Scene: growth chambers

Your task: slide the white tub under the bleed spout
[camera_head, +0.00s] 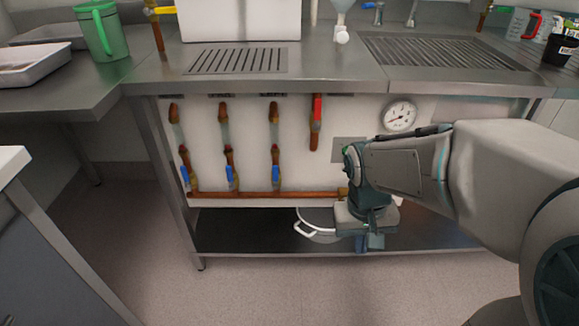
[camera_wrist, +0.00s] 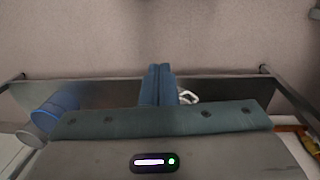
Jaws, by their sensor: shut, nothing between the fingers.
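The white tub (camera_head: 317,228) sits on the low shelf under the bench, partly hidden behind my gripper in the head view. Its white looped handle sticks out towards the front left. My gripper (camera_head: 370,242) points down just right of the tub's visible part, with its blue fingers shut and empty. In the wrist view the fingers (camera_wrist: 160,72) are together, and a bit of the white tub (camera_wrist: 188,97) shows right beside them. I cannot tell whether they touch it. I cannot make out the bleed spout; my arm covers the area right of the copper pipe.
A copper pipe (camera_head: 240,194) with several blue-handled valves runs above the shelf (camera_head: 250,238). A pressure gauge (camera_head: 399,115) is on the panel. A blue container (camera_wrist: 57,106) shows at the left in the wrist view. The shelf's left part is clear.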

